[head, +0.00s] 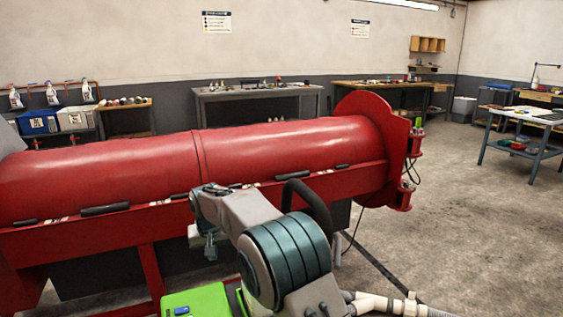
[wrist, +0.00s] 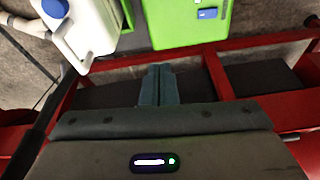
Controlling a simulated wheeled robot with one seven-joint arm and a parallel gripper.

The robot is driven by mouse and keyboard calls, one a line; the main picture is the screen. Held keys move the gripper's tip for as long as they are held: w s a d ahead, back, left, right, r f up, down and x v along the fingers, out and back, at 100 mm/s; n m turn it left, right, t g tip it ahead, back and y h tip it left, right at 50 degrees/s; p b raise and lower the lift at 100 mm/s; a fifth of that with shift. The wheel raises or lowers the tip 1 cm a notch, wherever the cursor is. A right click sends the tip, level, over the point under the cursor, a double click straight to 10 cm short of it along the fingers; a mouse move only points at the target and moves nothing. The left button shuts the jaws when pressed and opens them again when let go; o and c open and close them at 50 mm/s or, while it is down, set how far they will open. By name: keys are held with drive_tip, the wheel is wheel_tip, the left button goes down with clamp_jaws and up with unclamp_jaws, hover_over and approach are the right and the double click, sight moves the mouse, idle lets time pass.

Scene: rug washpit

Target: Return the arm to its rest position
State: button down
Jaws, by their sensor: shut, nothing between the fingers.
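My gripper (head: 209,252) hangs from the end of my raised, bent arm in the head view, in front of the red machine's lower frame. In the wrist view the two dark teal fingers (wrist: 157,75) lie side by side, shut with nothing between them. They point toward a green box (wrist: 190,22) and sit over the red frame (wrist: 215,72). My arm hides part of the machine's front in the head view.
A long red cylindrical machine (head: 120,170) lies close across the front. A white container with a blue cap (wrist: 88,28) stands beside the green box. Workbenches (head: 262,92) line the back wall. Open concrete floor (head: 470,220) lies to the right.

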drive_tip(key=s+d+r+m+p, duration=0.1)
drive_tip(key=s+d+r+p, duration=0.4)
drive_tip(key=d+r, duration=0.6)
drive_tip(key=s+d+r+m+p, duration=0.1)
drive_tip(key=s+d+r+p, duration=0.2)
drive_tip(key=s+d+r, duration=0.75)
drive_tip(key=s+d+m+h+p, duration=0.1)
drive_tip(key=s+d+p, duration=0.6)
drive_tip(key=s+d, duration=0.7)
drive_tip(key=s+m, duration=0.1)
drive_tip(key=s, duration=0.2)
drive_tip(key=shift+s+d+r+p, duration=0.15)
drive_tip(key=shift+s+r+p, duration=0.15)
drive_tip(key=shift+s+r, duration=0.1)
drive_tip(key=shift+d, duration=0.1)
